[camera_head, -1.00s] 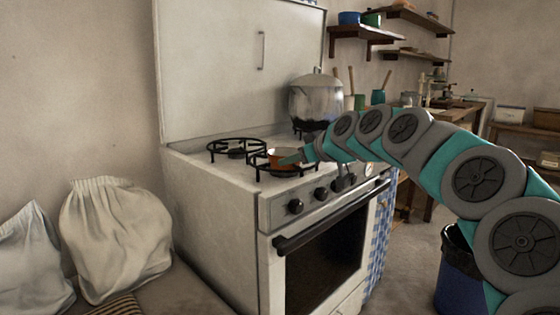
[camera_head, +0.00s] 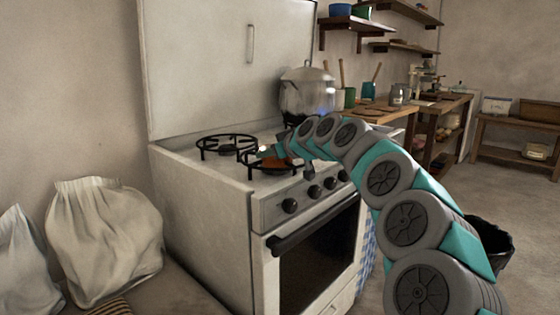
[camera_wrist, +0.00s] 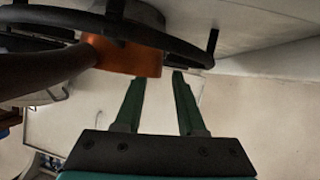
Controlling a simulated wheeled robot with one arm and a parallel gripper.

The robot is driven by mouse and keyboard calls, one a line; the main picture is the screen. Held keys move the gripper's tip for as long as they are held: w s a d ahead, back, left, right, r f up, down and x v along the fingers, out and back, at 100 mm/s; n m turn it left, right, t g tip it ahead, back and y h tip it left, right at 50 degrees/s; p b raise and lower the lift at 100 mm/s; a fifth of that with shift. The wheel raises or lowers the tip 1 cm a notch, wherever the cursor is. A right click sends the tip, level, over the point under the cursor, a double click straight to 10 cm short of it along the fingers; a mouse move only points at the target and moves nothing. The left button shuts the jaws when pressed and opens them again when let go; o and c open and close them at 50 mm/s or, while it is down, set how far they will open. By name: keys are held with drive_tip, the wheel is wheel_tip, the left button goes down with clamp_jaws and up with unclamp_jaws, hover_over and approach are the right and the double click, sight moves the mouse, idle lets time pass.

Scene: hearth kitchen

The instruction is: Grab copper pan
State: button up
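The copper pan (camera_head: 277,162) is small and orange-brown and sits at the front burner of the white stove (camera_head: 200,195). My arm's end hides part of it in the head view. In the wrist view the pan (camera_wrist: 125,56) shows as an orange block behind the black burner ring. My gripper (camera_wrist: 157,76) has two green fingers, spread apart with a clear gap and nothing between them. The left fingertip is close to the pan's lower edge; I cannot tell if they touch. In the head view my gripper (camera_head: 266,151) is small, over the pan.
A large metal pot (camera_head: 307,92) stands at the back of the stove, close to my arm. The empty rear burner (camera_head: 226,144) is left of the pan. The raised stove lid (camera_head: 220,70) stands behind. White sacks (camera_head: 103,235) lie at the left.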

drive_tip(key=shift+w, duration=0.1)
drive_tip(key=c, duration=0.6)
clamp_jaws()
drive_tip(key=shift+f, duration=0.15)
idle(0.7)
